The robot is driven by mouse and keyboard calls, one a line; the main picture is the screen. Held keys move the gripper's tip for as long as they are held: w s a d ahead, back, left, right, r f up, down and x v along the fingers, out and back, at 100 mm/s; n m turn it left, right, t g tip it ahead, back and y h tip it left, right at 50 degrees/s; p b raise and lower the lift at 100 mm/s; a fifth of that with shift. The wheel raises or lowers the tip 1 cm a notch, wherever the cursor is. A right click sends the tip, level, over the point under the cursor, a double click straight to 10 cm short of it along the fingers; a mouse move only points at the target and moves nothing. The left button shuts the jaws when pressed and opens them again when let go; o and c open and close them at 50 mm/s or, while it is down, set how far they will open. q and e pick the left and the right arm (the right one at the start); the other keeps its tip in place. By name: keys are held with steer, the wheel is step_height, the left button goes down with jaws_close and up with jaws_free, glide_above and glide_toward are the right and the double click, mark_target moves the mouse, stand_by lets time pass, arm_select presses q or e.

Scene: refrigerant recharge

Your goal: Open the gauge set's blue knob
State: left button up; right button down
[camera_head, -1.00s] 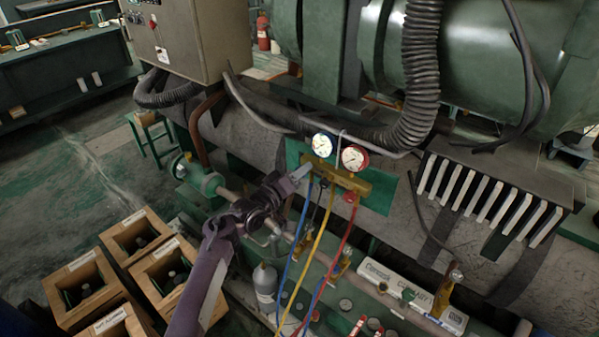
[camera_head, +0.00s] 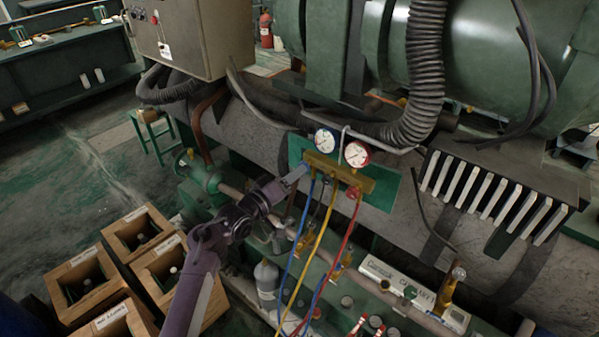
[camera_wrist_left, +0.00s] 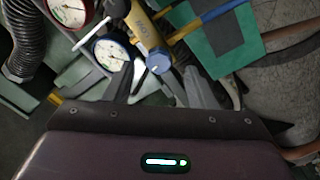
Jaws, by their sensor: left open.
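The gauge set's brass manifold (camera_head: 345,178) hangs on a green panel, with a blue-rimmed gauge (camera_head: 325,140) and a red-rimmed gauge (camera_head: 356,153) above it. The blue knob (camera_wrist_left: 158,63) is on the manifold's end in the left wrist view; in the head view my gripper seems to hide it. My left gripper (camera_head: 301,171) is open at the manifold's left end. In the wrist view the left gripper (camera_wrist_left: 158,72) has one finger on each side of the knob, with gaps visible. I cannot tell how deep the knob sits between them. My right gripper is not in view.
Blue, yellow and red hoses (camera_head: 318,235) hang below the manifold, close to my left gripper. A grey bottle (camera_head: 266,282) stands below. A white labelled box (camera_head: 412,290) lies at lower right. Wooden crates (camera_head: 88,272) stand on the floor at lower left.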

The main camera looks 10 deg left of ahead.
arm_select(q)
steer(key=shift+v, duration=1.75)
